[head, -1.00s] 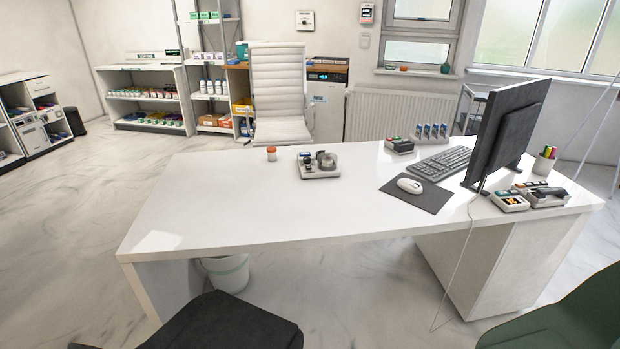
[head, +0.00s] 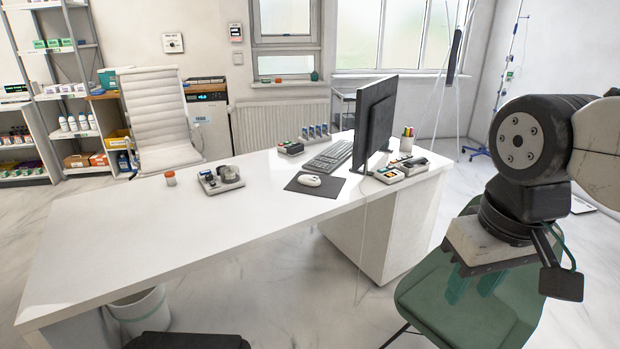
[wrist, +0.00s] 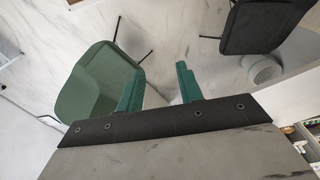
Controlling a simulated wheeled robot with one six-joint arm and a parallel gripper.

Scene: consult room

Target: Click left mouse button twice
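The white computer mouse (head: 310,181) lies on a dark mouse pad (head: 331,186) on the white desk (head: 150,235), in front of the keyboard (head: 328,156) and left of the monitor (head: 375,118). My gripper (head: 474,284) is at the right of the head view, over the green chair and well apart from the mouse. In the wrist view its two green fingers (wrist: 159,85) stand apart with nothing held between them. The mouse is not visible in the wrist view. Its buttons are too small to make out in the head view.
A green chair (head: 425,308) stands below my gripper, in front of the desk. A cable hangs down the desk front. Small devices (head: 390,175) and a pen cup (head: 407,142) stand right of the monitor. The desk's left part is mostly clear.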

